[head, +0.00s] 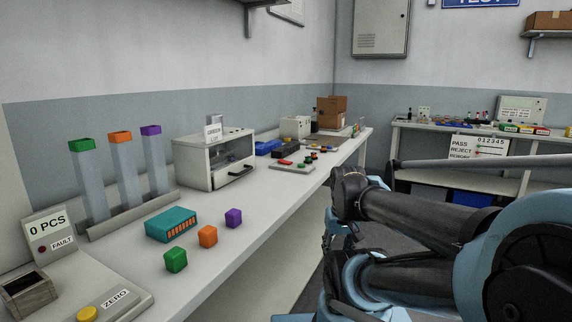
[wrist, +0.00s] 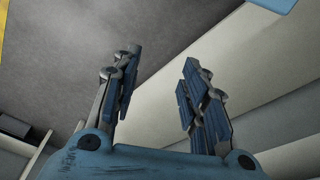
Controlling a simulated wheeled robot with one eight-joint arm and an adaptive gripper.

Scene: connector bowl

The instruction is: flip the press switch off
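I cannot make out a press switch for certain in either view. A white box-shaped machine (head: 190,164) with a dark front opening and a handle stands on the long bench, with a sign on top. Small coloured pieces lie on a board (head: 289,167) farther along the bench; they are too small to tell apart. My gripper (wrist: 158,85) is open and empty in the wrist view, its two fingers well apart. The wrist view shows grey floor and pale bench-like surfaces beyond the fingers. In the head view my arm is right of the bench and the fingers are mostly hidden.
Cardboard boxes (head: 331,113) stand far along. A second bench (head: 519,180) is at the back right.

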